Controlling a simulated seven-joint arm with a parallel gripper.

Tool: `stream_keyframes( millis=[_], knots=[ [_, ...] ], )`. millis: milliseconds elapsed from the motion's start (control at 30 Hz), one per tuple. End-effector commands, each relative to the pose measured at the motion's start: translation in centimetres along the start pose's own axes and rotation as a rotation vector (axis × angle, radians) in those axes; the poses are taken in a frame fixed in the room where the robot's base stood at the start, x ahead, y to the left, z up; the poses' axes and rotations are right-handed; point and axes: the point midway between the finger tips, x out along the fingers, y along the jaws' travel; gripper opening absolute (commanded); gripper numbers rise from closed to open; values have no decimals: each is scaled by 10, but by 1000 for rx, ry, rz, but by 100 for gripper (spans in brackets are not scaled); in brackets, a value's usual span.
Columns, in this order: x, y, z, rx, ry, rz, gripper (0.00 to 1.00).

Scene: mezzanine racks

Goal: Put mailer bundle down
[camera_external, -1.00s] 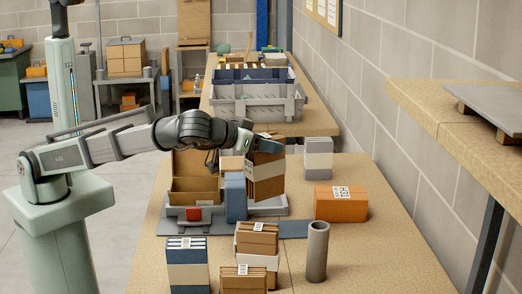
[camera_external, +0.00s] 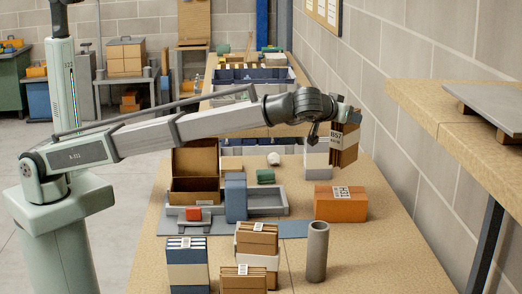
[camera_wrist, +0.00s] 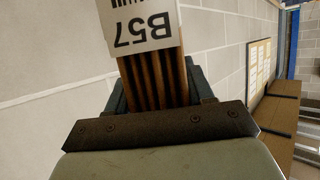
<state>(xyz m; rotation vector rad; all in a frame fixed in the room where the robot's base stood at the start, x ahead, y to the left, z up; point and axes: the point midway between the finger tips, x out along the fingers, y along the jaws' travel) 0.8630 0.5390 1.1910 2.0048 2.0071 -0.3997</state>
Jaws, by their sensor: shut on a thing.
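The mailer bundle (camera_external: 345,143) is a stack of brown mailers with a white band and a label. My gripper (camera_external: 334,108) is shut on it and holds it in the air, tilted, at the right side of the table near the block wall. In the wrist view the bundle (camera_wrist: 155,75) sits between the jaws (camera_wrist: 158,95), with its white label reading B57 toward the camera. The gripper's fingertips are partly hidden by the bundle.
An orange box (camera_external: 341,203) stands on the table below the held bundle. Other bundles (camera_external: 257,240) and a grey tube (camera_external: 317,250) stand at the front. A shelf (camera_external: 440,105) juts in at right.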

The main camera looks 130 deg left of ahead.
Motion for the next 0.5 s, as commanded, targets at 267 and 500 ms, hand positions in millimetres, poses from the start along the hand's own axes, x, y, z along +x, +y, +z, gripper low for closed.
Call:
stream_keyframes(
  millis=[267, 500],
  knots=[
    [16, -1, 40, 0, 1, 1, 3],
    [23, -1, 58, 1, 1, 0, 3]
  ],
)
